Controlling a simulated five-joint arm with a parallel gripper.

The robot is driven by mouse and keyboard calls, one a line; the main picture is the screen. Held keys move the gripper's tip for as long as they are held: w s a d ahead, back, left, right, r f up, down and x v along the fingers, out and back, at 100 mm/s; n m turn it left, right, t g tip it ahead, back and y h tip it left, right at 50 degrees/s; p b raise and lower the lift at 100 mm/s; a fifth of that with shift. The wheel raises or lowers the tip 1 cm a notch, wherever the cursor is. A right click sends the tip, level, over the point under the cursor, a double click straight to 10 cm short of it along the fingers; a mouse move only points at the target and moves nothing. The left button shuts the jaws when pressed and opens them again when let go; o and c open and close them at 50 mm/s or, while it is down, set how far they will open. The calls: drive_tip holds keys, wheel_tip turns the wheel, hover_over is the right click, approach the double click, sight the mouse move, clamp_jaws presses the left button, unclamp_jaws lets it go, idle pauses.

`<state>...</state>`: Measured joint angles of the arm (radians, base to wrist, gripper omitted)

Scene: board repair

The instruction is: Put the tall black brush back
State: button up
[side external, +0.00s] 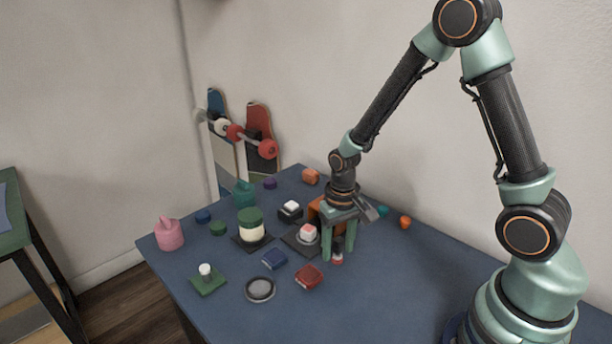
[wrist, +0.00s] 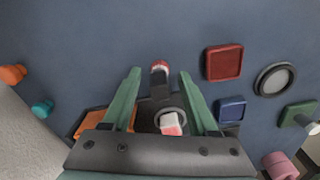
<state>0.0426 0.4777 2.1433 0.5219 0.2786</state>
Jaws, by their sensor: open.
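A slim dark upright piece with a red and white lower end (side external: 337,259), which looks like the tall black brush, stands on the blue table. In the wrist view the brush (wrist: 159,76) shows between the fingertips. My gripper (side external: 338,254) is open, with its fingers pointing down on either side of the brush. The wrist view shows the gripper (wrist: 160,74) with a gap on both sides of the brush. I cannot tell which place belongs to the brush.
A pale block with a red face (side external: 308,231) sits on a dark pad close left of my gripper. An orange block (side external: 315,209) is just behind. A red tile (side external: 308,277), a blue tile (side external: 274,259) and a round grey dish (side external: 260,289) lie nearby. The table's front right is clear.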

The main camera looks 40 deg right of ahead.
sight(339, 240)
wheel_tip(339, 240, up, 11)
drive_tip(key=shift+r, duration=0.15)
drive_tip(key=s+a+r+n+t, duration=0.1)
drive_tip(key=s+r+n+t, duration=0.2)
drive_tip(key=r, duration=0.9)
drive_tip(key=s+t, duration=0.2)
drive_tip(key=s, duration=0.1)
drive_tip(key=shift+s+a+n+t, duration=0.25)
drive_tip(key=shift+n+t, duration=0.05)
